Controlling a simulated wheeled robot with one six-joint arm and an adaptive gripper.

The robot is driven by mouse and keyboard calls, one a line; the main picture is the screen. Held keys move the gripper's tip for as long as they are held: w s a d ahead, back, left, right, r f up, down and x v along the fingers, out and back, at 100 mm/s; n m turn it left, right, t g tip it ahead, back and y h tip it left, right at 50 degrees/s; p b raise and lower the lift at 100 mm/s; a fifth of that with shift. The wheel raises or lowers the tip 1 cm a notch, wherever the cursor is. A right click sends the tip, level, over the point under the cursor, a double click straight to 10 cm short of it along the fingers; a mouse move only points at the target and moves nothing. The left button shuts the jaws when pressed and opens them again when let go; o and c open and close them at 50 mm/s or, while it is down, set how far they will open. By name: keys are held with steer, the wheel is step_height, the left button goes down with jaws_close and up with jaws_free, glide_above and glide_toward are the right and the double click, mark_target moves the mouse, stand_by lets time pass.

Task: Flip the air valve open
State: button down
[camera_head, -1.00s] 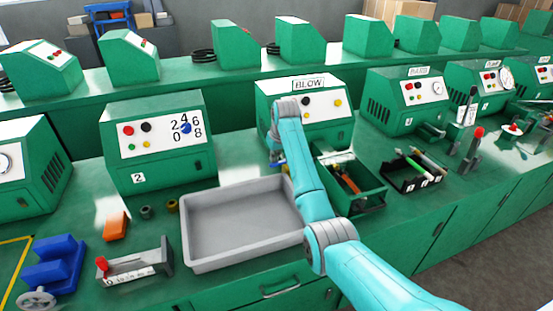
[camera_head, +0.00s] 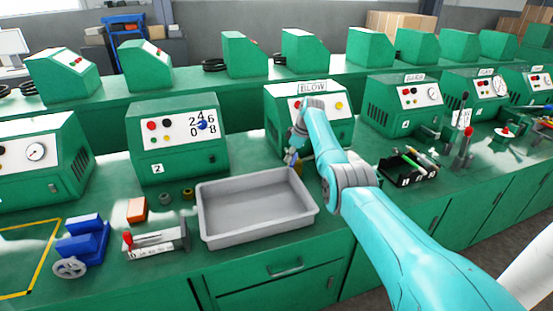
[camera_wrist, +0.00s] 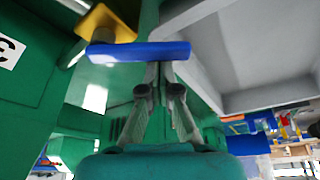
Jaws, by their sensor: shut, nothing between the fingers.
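The air valve shows in the wrist view as a yellow body (camera_wrist: 106,24) with a flat blue lever (camera_wrist: 125,52) running across the picture. My gripper (camera_wrist: 160,72) is shut and empty. Its fingertips are at the lower edge of the lever, right of its middle; I cannot tell whether they touch it. In the head view, the valve's yellow part (camera_head: 298,168) is small and partly hidden by my arm, in front of the green machine marked BLOW (camera_head: 312,88).
A grey tray (camera_head: 207,218) lies left of my arm and shows close by in the wrist view (camera_wrist: 205,60). Machine 2 (camera_head: 180,150) stands to the left. A black tray (camera_head: 405,181) with pens and an upright red-topped tool (camera_head: 463,148) are to the right.

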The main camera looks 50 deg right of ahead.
mark_target(297, 158)
steer(key=shift+s+n+y, duration=0.3)
steer(key=shift+s+n, duration=0.1)
steer(key=shift+n, duration=0.4)
steer(key=shift+s+d+n, duration=0.15)
steer(key=shift+s+n, duration=0.1)
steer(key=shift+n, duration=0.15)
steer(key=shift+s+d, duration=0.15)
steer(key=shift+s, duration=0.1)
steer(key=shift+s+d, duration=0.45)
steer(key=shift+s, duration=0.05)
steer(key=shift+s+d, duration=0.25)
